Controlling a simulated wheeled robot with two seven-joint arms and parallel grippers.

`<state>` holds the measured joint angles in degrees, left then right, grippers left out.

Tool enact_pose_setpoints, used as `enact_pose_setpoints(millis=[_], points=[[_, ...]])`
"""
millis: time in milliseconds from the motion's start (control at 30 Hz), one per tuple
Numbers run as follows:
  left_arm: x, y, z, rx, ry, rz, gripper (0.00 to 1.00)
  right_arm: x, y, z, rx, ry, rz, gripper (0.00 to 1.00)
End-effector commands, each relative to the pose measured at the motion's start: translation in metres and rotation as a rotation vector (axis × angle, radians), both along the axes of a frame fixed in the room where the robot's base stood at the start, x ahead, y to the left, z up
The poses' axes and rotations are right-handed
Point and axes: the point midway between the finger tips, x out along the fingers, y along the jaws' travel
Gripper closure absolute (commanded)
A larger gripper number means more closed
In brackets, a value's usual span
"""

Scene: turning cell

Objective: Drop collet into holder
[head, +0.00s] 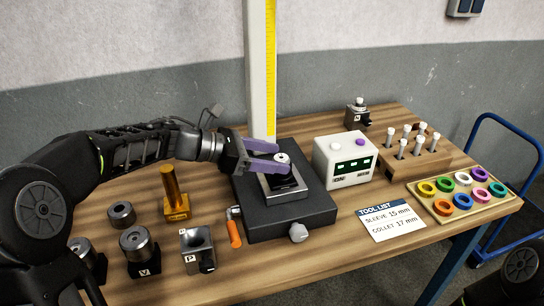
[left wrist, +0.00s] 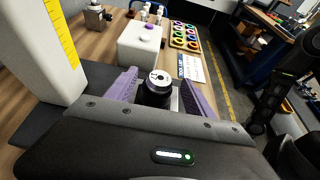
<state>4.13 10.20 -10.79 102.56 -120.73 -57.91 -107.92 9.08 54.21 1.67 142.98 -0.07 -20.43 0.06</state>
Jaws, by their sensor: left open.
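A small dark cylinder with a bright round top (head: 283,158) stands upright on the grey block of the black measuring stand; its top has a small dark centre. It also shows in the left wrist view (left wrist: 158,76). My left gripper (head: 264,157) has its two purple fingers apart, on either side of this cylinder. Whether a finger touches it I cannot tell. Which part is the holder and which the collet is not clear. Several coloured rings (head: 444,185) lie in a wooden tray at the right. My right gripper is not seen.
The black stand (head: 300,212) carries a tall white column (head: 260,80). A white box (head: 344,172), a wooden peg rack (head: 430,165) and a tool list card (head: 391,223) are to its right. A brass post (head: 172,185), metal blocks (head: 198,250) and an orange-handled tool (head: 234,231) crowd the left.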

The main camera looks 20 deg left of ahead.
Motion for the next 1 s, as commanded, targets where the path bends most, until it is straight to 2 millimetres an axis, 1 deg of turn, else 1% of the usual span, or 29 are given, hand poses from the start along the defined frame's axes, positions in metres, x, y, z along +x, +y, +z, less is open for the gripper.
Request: enact_pose_setpoints(millis=[133,233,500,600,700,1000], points=[[-0.002,0.005,0.002,0.0,-0.001,0.002,0.38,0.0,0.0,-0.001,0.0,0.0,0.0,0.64],[-0.007,0.013,0.005,0.0,-0.001,0.002,0.38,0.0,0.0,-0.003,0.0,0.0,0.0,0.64],[-0.029,0.048,0.022,0.0,-0.004,0.003,0.38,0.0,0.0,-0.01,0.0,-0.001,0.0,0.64],[-0.035,0.057,0.027,0.0,-0.002,0.003,0.38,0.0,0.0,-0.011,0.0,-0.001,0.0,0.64],[-0.038,0.061,0.029,0.0,0.0,0.001,0.38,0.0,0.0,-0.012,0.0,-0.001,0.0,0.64],[-0.039,0.061,0.03,0.0,0.0,0.0,0.38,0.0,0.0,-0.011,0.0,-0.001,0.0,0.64]])
